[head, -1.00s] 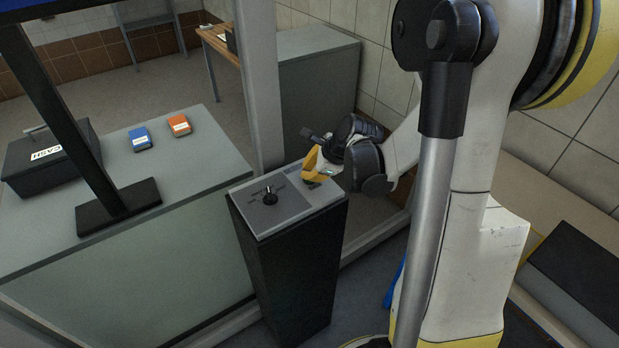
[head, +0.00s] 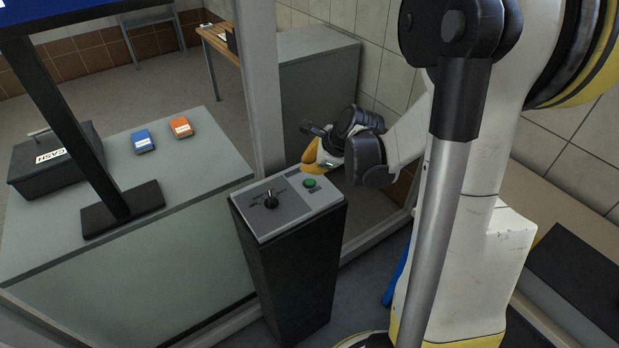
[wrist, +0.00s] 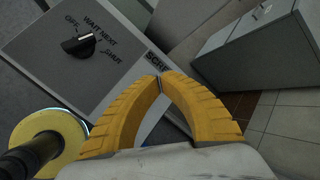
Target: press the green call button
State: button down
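The green call button (head: 310,183) is a small round button on the right part of the grey sloped top of a black pedestal (head: 285,215). My gripper (head: 309,154) has yellow fingers and shows just behind and above the button in the head view, apart from it. In the wrist view the two yellow fingertips (wrist: 160,77) meet with nothing between them. The button does not show in the wrist view; the fingers cover part of the panel.
A black rotary knob (head: 270,199) with printed positions sits left of the button; it also shows in the wrist view (wrist: 78,46). A counter (head: 190,172) at left holds a cash box (head: 55,165), blue and orange devices and a monitor stand. A grey post (head: 262,85) stands behind the pedestal.

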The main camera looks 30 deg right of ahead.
jog(key=shift+r+p, duration=0.75)
jog(key=shift+r, duration=0.6)
dwell(0.7)
